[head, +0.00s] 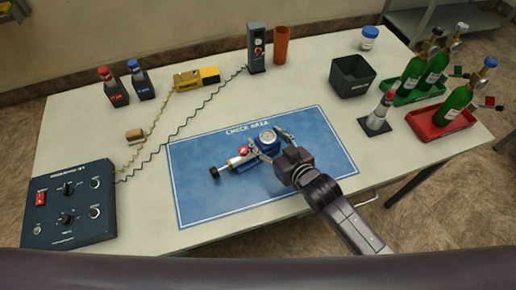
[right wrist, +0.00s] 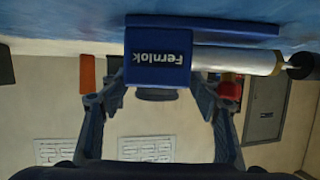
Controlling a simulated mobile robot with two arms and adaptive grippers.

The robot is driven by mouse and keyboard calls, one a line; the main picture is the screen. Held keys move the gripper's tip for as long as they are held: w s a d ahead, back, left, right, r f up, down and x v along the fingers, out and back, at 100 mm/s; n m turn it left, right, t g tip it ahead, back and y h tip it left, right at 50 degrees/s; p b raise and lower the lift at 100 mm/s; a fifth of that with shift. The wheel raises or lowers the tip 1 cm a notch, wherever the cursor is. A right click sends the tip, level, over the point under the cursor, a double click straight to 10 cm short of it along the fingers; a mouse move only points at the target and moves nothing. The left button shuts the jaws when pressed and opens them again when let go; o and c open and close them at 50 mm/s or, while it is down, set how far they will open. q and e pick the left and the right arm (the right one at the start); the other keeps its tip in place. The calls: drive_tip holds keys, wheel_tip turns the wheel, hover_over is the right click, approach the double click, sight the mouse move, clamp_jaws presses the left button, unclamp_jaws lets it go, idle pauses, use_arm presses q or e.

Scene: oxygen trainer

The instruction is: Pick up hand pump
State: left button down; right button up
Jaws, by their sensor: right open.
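The hand pump (head: 240,159) lies on the blue check-area mat (head: 205,200), with a silver barrel, a black knob at its left end, a red part and a blue body with a round gauge. My right gripper (head: 273,146) is open at the pump's blue body, reaching in from the right front. In the right wrist view the blue body (right wrist: 158,62), lettered "Fernlok", is at or between the two open fingertips (right wrist: 158,92); I cannot tell whether they touch it. The silver barrel (right wrist: 235,60) extends to the right there. My left gripper is not in view.
A dark control box (head: 68,205) stands at the left, with coiled cords crossing the table behind the mat. A black bin (head: 351,75), a small cylinder on a dark base (head: 380,113) and green bottles in trays (head: 455,105) stand at the right. The mat's left part is clear.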

drive_tip(key=shift+w+a+p, duration=0.25)
drive_tip(key=shift+w+p, duration=0.05)
drive_tip(key=shift+w, duration=0.25)
drive_tip(key=shift+x, duration=1.95)
drive_tip(key=shift+d+f, duration=0.1)
clamp_jaws()
